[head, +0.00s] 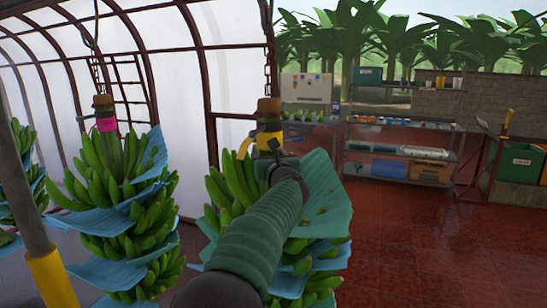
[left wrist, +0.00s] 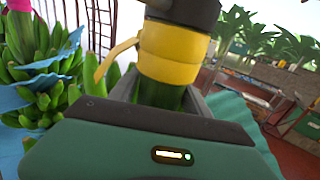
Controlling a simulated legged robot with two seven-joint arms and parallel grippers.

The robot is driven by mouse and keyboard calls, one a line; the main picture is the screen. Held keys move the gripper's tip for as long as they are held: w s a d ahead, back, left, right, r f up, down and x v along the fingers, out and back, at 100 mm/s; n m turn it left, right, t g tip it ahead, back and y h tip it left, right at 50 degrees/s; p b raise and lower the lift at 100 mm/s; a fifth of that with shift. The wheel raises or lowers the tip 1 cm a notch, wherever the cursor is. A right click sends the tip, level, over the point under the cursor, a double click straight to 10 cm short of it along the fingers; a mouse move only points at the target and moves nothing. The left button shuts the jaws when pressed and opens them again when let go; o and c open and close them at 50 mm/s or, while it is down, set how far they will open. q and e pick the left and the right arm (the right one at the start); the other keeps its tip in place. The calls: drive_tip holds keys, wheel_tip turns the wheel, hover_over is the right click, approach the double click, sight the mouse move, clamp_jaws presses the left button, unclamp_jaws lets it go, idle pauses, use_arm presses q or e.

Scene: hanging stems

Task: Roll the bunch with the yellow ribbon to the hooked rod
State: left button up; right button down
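The bunch with the yellow ribbon (head: 228,183) hangs from a chain in the middle of the head view, with green bananas and blue sheets. The yellow ribbon (head: 262,142) is wrapped around its stem top, and fills the upper middle of the left wrist view (left wrist: 172,55). My left gripper (head: 272,155) is at the stem just below the ribbon. In the left wrist view its fingers (left wrist: 165,97) stand on both sides of the green stem and appear shut on it. My arm hides part of the bunch. I cannot identify the hooked rod for sure. My right gripper is not in view.
A bunch with a pink ribbon (head: 106,122) hangs to the left. A grey post with a yellow sleeve (head: 50,280) stands close at the left edge. Shelves (head: 400,152) and a green crate (head: 520,163) stand at the back right. The red floor (head: 430,260) at right is clear.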

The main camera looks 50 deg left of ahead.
use_arm(q)
drive_tip(key=o, duration=0.3)
drive_tip(key=shift+s+a+r, duration=0.3)
drive_tip(key=shift+s+a, duration=0.4)
drive_tip(key=shift+o, duration=0.2)
drive_tip(key=shift+s+a+f, duration=0.1)
drive_tip(key=shift+a+f, duration=0.1)
drive_tip(key=shift+a, duration=0.05)
drive_tip(key=shift+w+d, duration=0.25)
drive_tip(key=shift+s+d+f, duration=0.1)
drive_tip(key=shift+s+d, duration=0.05)
drive_tip(key=shift+d, duration=0.3)
drive_tip(key=b+v, duration=0.4)
drive_tip(key=v, duration=1.2)
drive_tip(key=shift+d, duration=0.1)
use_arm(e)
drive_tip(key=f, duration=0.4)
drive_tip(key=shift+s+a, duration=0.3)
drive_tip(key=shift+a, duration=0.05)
use_arm(q)
drive_tip(key=shift+a, duration=0.25)
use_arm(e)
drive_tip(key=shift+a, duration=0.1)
